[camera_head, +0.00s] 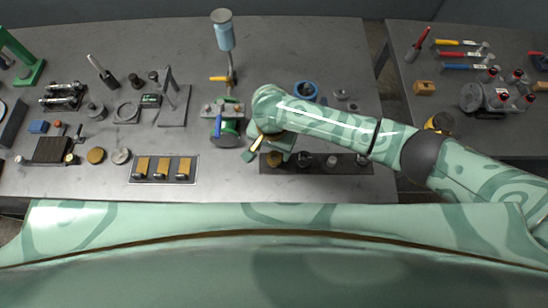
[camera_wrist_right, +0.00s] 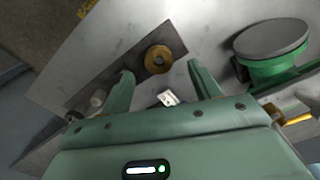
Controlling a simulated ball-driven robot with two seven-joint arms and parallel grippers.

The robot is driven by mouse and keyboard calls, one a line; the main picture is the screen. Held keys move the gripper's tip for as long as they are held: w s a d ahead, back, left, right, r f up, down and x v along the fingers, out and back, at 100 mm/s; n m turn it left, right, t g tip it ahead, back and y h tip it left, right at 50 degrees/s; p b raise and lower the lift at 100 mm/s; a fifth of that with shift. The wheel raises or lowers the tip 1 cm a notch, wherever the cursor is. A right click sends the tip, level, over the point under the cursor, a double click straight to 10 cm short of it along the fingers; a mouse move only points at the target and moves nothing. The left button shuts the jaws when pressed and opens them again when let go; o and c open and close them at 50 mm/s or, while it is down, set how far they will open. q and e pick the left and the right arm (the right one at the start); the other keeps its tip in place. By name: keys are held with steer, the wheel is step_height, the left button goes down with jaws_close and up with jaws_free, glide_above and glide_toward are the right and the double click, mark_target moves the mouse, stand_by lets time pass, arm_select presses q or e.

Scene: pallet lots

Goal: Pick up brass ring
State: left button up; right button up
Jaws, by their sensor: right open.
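The brass ring (camera_wrist_right: 158,59) is a small round ring with a dark centre hole. In the right wrist view it lies on a dark grey plate (camera_wrist_right: 115,62), close to the plate's edge. My right gripper (camera_wrist_right: 160,70) is open and empty, with one finger on each side of the ring in that view; I cannot tell its height above it. In the head view my right gripper (camera_head: 268,152) hangs over the left end of the dark plate (camera_head: 350,168), and the ring is largely hidden there. My left gripper is not in view.
A green-based round device (camera_wrist_right: 270,45) stands close to the right finger; it shows at the gripper's left in the head view (camera_head: 225,133). Several small parts stand along the dark plate. A tray with brass blocks (camera_head: 193,162) lies further left. Bare table shows in front.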

steer(key=f+b, duration=0.1)
steer(key=f, duration=0.1)
steer(key=f+b, duration=0.1)
steer(key=f, duration=0.1)
steer(key=shift+w+d+f, duration=0.2)
steer(key=shift+f, duration=0.2)
steer(key=shift+r, duration=0.1)
steer(key=shift+c, duration=1.2)
steer(key=c, duration=0.8)
steer(key=shift+c, duration=0.2)
